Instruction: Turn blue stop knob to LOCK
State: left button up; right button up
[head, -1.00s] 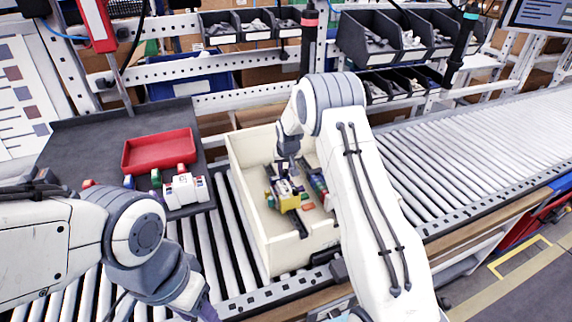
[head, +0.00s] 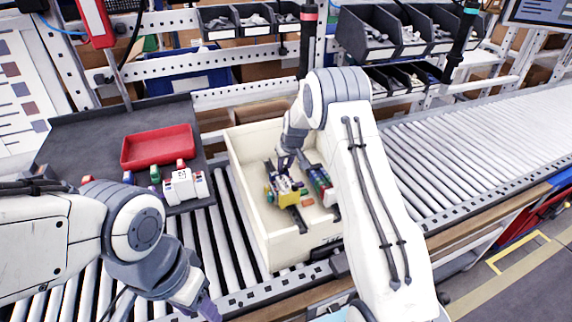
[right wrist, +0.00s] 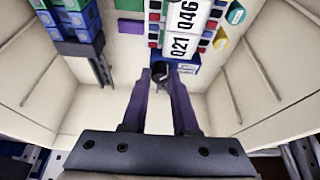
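In the right wrist view a small dark round knob (right wrist: 160,76) sits between the fingertips of my right gripper, in front of a blue block (right wrist: 187,68). Which way the knob points is too small to read. My right gripper (head: 285,160) reaches down into the cream tote in the head view; its purple fingers (right wrist: 160,73) stand apart with the knob between the tips. I cannot tell whether they press on it. My left gripper (head: 207,307) is at the bottom edge of the head view, partly cut off.
The cream tote (head: 250,215) stands on the roller conveyor, its walls close around the right gripper. It holds a yellow part (head: 289,200), white blocks labelled Q21 and Q46 (right wrist: 183,28), and coloured blocks. A red tray (head: 158,147) lies on the dark table at left.

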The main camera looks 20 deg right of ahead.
jog(key=o, duration=0.3)
jog(key=shift+r, duration=0.1)
jog(key=b+v, duration=0.1)
jog(key=v, duration=0.9)
jog(key=shift+r+b, duration=0.15)
jog(key=shift+b, duration=0.25)
